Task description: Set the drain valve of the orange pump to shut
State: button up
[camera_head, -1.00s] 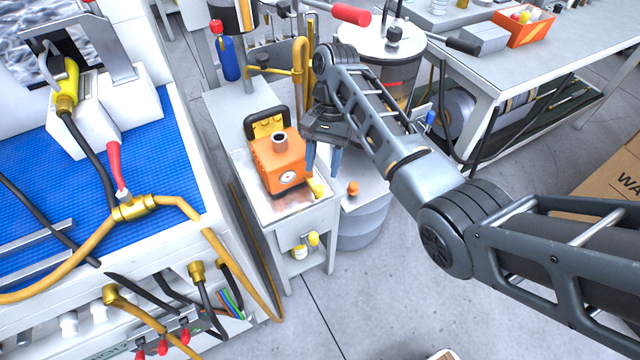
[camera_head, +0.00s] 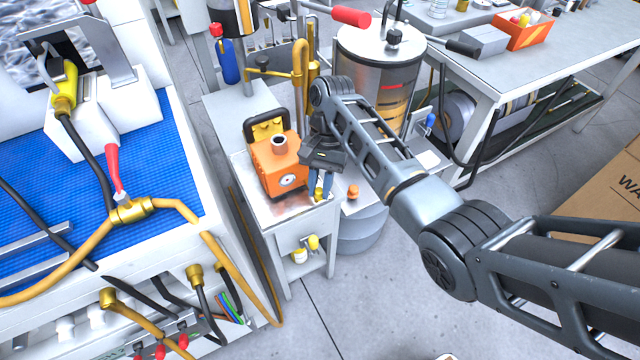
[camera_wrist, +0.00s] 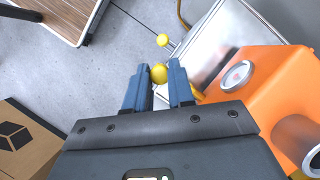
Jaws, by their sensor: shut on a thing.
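The orange pump (camera_head: 277,165) stands on a small white stand with a metal top (camera_head: 292,208). It also shows at the right of the wrist view (camera_wrist: 262,92), with a round gauge on its face. My gripper (camera_head: 321,186) is at the pump's right front side, pointing down. In the wrist view its two blue fingers (camera_wrist: 159,82) are shut on a yellow knob (camera_wrist: 159,74) beside the pump. A yellow part between knob and pump is partly hidden by the right finger. I cannot tell the valve's setting.
A grey drum (camera_head: 360,228) with an orange cap stands right of the stand. The blue-matted bench (camera_head: 150,170) is at left.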

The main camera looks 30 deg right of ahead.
grip_shut()
jog(key=d+n+h, duration=0.1)
jog(key=n, duration=0.2)
jog(key=w+n+g+h+p, duration=0.1)
jog(key=n, duration=0.2)
jog(key=d+n+h+p, duration=0.1)
jog(key=n, duration=0.3)
jog(key=shift+w+d+h, duration=0.3)
jog(key=shift+w+d, duration=0.05)
jog(key=n, duration=0.1)
jog(key=w+n+h, duration=0.1)
jog(key=n, duration=0.2)
jog(key=shift+w+d+h, duration=0.15)
jog(key=shift+d+h, duration=0.1)
jog(key=shift+h, duration=0.05)
jog(key=shift+w+n+t+h+p, duration=0.25)
jog(key=shift+w+n+h+p, duration=0.1)
jog(key=shift+n, duration=0.65)
jog(key=shift+w+n+t+h+p, duration=0.25)
jog(key=shift+n+p, duration=0.05)
jog(key=shift+n, duration=0.7)
